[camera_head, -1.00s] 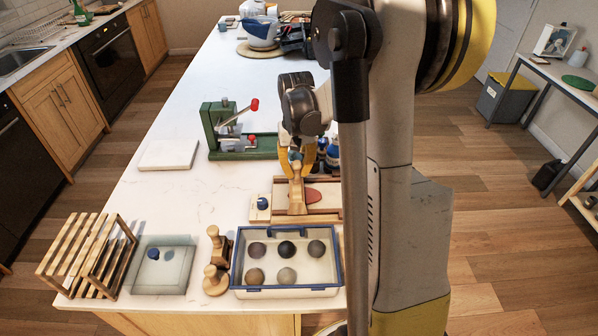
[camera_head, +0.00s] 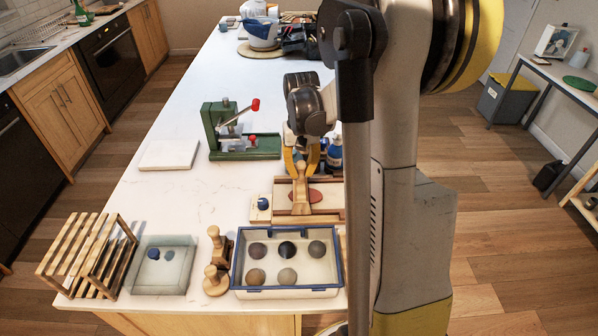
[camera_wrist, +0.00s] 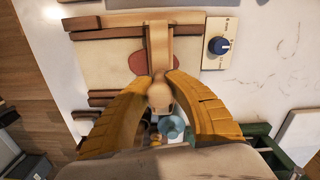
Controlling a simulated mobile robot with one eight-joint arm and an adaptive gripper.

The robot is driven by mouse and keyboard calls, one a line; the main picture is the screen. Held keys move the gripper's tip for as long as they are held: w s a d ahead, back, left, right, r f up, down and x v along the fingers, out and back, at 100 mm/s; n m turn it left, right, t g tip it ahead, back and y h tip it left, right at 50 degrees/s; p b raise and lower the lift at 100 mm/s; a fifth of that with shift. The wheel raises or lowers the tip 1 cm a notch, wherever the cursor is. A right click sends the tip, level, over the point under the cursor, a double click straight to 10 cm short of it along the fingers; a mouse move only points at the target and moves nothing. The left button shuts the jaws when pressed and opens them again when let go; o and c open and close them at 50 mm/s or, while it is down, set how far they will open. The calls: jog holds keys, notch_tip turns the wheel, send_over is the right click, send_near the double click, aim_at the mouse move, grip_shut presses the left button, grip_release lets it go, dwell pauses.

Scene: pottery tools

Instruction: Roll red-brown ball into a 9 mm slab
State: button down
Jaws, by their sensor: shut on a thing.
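The red-brown clay (camera_head: 316,196) lies as a flat rounded patch on the pale bed of a wooden rolling board (camera_head: 330,209). In the wrist view the clay (camera_wrist: 137,63) shows on both sides of a wooden roller (camera_wrist: 158,40), which lies across it and hides its middle. My gripper (camera_head: 301,167) is shut on the roller's near handle, with a yellow finger on each side in the wrist view (camera_wrist: 160,82). The roller also shows in the head view (camera_head: 301,197). The slab's thickness cannot be read.
A small block with a blue knob (camera_wrist: 219,46) sits beside the board. A blue-rimmed tray (camera_head: 335,262) with several clay balls stands in front. Wooden stamps (camera_head: 216,275), a glass-like plate (camera_head: 150,282) and a green press (camera_head: 222,150) are to the left. Bottles (camera_head: 334,153) stand behind.

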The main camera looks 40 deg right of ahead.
jog(key=shift+d, duration=0.1)
jog(key=shift+s+d+f, duration=0.25)
jog(key=shift+s+d, duration=0.25)
jog(key=shift+s, duration=0.05)
jog(key=shift+s+d+r, duration=0.1)
jog(key=shift+s+r, duration=0.05)
jog(key=shift+r, duration=0.05)
dwell(0.3)
jog(key=shift+s+d+f+b, duration=0.2)
jog(key=shift+s+d+b, duration=0.2)
jog(key=shift+s+d, duration=0.25)
jog(key=shift+w+d, duration=0.1)
jog(key=shift+w, duration=0.05)
